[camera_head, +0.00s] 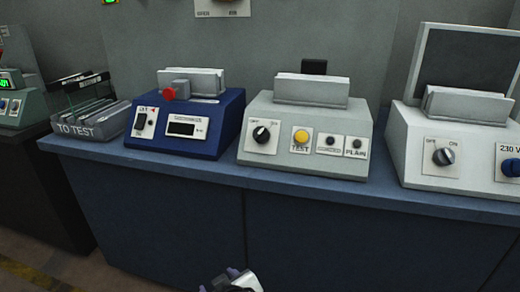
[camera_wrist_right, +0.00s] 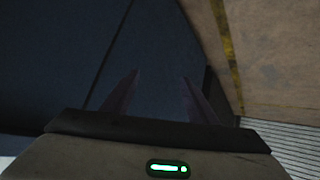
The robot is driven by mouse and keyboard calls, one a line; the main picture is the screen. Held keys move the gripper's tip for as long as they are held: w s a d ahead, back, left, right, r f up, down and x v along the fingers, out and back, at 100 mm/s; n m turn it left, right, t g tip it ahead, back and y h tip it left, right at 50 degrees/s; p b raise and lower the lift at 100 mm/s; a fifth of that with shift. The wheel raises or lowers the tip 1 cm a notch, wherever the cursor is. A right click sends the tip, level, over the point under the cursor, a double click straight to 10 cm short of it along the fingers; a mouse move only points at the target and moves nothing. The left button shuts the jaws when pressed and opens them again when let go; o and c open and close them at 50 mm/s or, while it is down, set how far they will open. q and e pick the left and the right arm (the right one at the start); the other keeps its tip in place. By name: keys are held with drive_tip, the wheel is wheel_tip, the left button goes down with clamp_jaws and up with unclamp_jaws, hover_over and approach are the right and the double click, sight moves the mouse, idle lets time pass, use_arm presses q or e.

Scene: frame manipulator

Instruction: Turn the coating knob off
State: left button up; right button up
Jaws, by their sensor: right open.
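No label that I can read says coating. A black knob (camera_head: 261,134) sits on a white plate on the front of the middle pale grey machine (camera_head: 300,170). I cannot tell for certain which way either knob points. A gripper, which I take as my right one, shows partly at the bottom edge of the head view (camera_head: 232,278), below and apart from the machines. In the right wrist view my right gripper (camera_wrist_right: 160,88) is open and empty.
The machines stand on a blue bench (camera_head: 190,167). A dark blue machine (camera_head: 205,145) with a red button (camera_head: 169,94) is left of the middle one. A yellow button (camera_head: 301,137) is right of the black knob. A TO TEST tray (camera_head: 90,130) is at the left end.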

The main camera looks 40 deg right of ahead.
drive_tip(key=w+d+r+m+t+h+b, duration=0.25)
drive_tip(key=w+d+r+h, duration=0.35)
drive_tip(key=r, duration=0.4)
drive_tip(key=m+h+b, duration=0.2)
drive_tip(key=m+h, duration=0.4)
drive_tip(key=m, duration=0.4)
approach(259, 137)
use_arm(q)
drive_tip(key=f, duration=0.2)
drive_tip(key=shift+w+f+p, duration=0.3)
drive_tip(key=shift+w+f, duration=0.1)
use_arm(e)
drive_tip(key=shift+n+g, duration=0.25)
drive_tip(key=shift+g, duration=0.1)
drive_tip(key=x, duration=0.8)
drive_tip(key=shift+w+d+r, duration=0.15)
drive_tip(key=shift+w, duration=0.2)
drive_tip(key=shift+c, duration=0.5)
drive_tip(key=c, duration=1)
drive_tip(key=shift+o, duration=0.2)
